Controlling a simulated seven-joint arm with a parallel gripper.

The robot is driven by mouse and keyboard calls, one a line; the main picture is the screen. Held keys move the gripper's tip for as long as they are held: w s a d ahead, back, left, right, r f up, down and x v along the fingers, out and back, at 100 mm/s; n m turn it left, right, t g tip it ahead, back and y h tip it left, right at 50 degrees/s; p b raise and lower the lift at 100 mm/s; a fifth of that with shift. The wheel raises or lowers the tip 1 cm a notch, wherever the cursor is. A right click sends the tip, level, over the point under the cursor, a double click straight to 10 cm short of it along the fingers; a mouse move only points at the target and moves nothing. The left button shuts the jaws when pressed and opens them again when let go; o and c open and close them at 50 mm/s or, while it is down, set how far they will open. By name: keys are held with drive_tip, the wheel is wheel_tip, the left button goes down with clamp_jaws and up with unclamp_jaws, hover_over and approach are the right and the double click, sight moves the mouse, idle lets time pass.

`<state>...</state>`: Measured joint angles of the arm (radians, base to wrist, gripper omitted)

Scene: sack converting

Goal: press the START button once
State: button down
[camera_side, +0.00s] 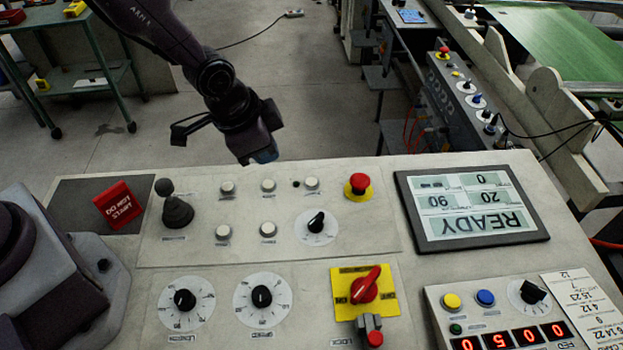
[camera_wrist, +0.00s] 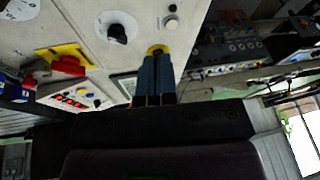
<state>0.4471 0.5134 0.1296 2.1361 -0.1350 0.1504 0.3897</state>
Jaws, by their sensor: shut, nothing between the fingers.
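The console panel (camera_side: 160,250) carries several small white round buttons, among them one at the upper right (camera_side: 312,183) and one at the lower middle (camera_side: 268,229). Their labels are too small to read, so I cannot tell which is START. My gripper (camera_side: 265,156) is shut and empty, its blue fingertips above the far edge of the panel, apart from the buttons. In the wrist view the closed fingers (camera_wrist: 157,58) overlap a yellow ring, and a white button (camera_wrist: 170,23) shows beyond the tips.
A red mushroom button (camera_side: 358,184) on a yellow ring stands right of the white buttons. A black joystick (camera_side: 177,208) rises at the left, near a red block (camera_side: 118,204). A black knob (camera_side: 316,222) and a tilted display (camera_side: 472,208) reading READY are nearby.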

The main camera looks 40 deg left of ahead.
drive_tip(key=w+d+f+m+t, duration=0.2)
drive_tip(key=w+f, duration=0.2)
wheel_tip(320, 180, up, 3)
drive_tip(key=m+t, duration=0.2)
drive_tip(key=t, duration=0.1)
hover_over(312, 183)
drive_tip(key=shift+h, duration=0.3)
drive_tip(key=shift+f, duration=0.15)
drive_tip(key=shift+f, duration=4.3)
drive_tip(key=shift+f, duration=0.1)
drive_tip(key=shift+f, duration=0.3)
